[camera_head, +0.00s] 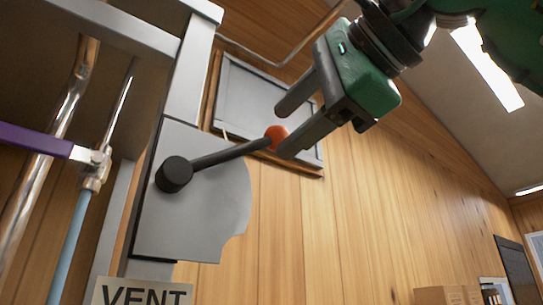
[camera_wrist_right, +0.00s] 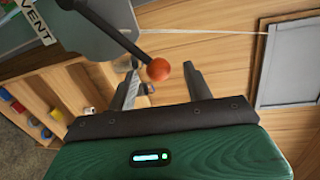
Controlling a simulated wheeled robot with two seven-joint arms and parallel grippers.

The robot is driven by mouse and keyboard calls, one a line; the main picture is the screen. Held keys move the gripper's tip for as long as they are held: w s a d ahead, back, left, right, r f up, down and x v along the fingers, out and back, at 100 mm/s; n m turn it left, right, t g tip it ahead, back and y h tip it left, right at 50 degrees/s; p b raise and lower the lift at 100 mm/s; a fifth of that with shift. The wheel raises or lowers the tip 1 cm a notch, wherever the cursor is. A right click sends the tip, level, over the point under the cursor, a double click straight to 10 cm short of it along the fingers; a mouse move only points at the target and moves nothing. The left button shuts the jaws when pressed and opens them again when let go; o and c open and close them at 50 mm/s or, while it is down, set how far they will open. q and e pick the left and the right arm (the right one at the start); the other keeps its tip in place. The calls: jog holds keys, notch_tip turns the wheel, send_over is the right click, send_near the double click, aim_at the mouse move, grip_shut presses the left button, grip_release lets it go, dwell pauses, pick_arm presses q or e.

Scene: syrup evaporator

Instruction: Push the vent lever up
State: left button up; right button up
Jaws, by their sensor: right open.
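The vent lever (camera_head: 228,154) is a black rod on a round dark hub (camera_head: 174,174), ending in an orange-red ball knob (camera_head: 276,134). It points to the right and slightly up from a grey plate (camera_head: 205,220) above a VENT label (camera_head: 140,293). My right gripper (camera_head: 283,130) is open, with its two fingers on either side of the knob in the head view. In the right wrist view the knob (camera_wrist_right: 158,69) shows between the open fingers, near their tips; I cannot tell whether they touch it. My left gripper is not in view.
A grey metal frame (camera_head: 190,75) stands left of the plate. A purple bar (camera_head: 35,139) and pipes are at the far left. A grey framed panel (camera_head: 245,95) is on the wood wall behind. Boxes (camera_head: 447,294) sit at lower right.

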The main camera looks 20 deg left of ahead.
jog(key=b+v, duration=0.2)
jog(key=v, duration=0.6)
jog(key=shift+s, duration=0.2)
jog(key=shift+w+d, duration=0.15)
